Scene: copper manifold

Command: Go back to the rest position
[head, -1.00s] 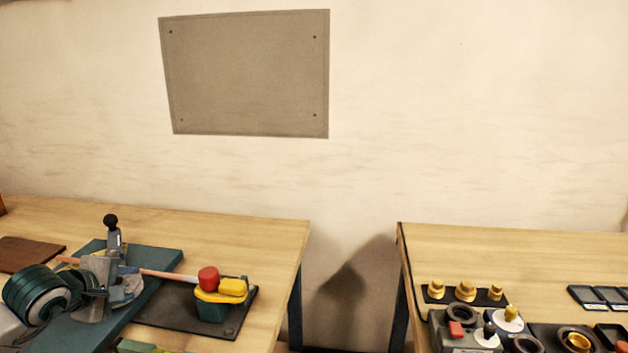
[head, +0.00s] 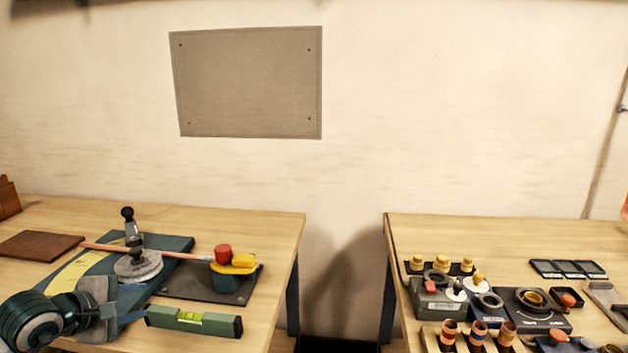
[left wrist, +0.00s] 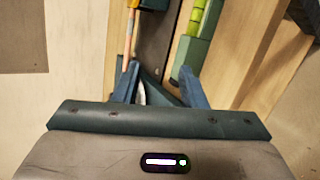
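My left gripper (head: 136,309) is over the front left of the left table, in front of the tube bender. In the left wrist view its two fingers (left wrist: 160,82) stand apart with nothing held between them. The copper tube (head: 180,255) lies across the bender's round grey disc (head: 138,266) and ends at the red and yellow clamp block (head: 233,264). A black-knobbed lever (head: 130,224) stands at the bender. My right gripper is in neither view.
A green spirit level (head: 194,321) lies close to my left gripper. A brown board (head: 38,246) is at the left. The right table (head: 480,235) holds fittings, rings and dark trays. A gap separates the tables.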

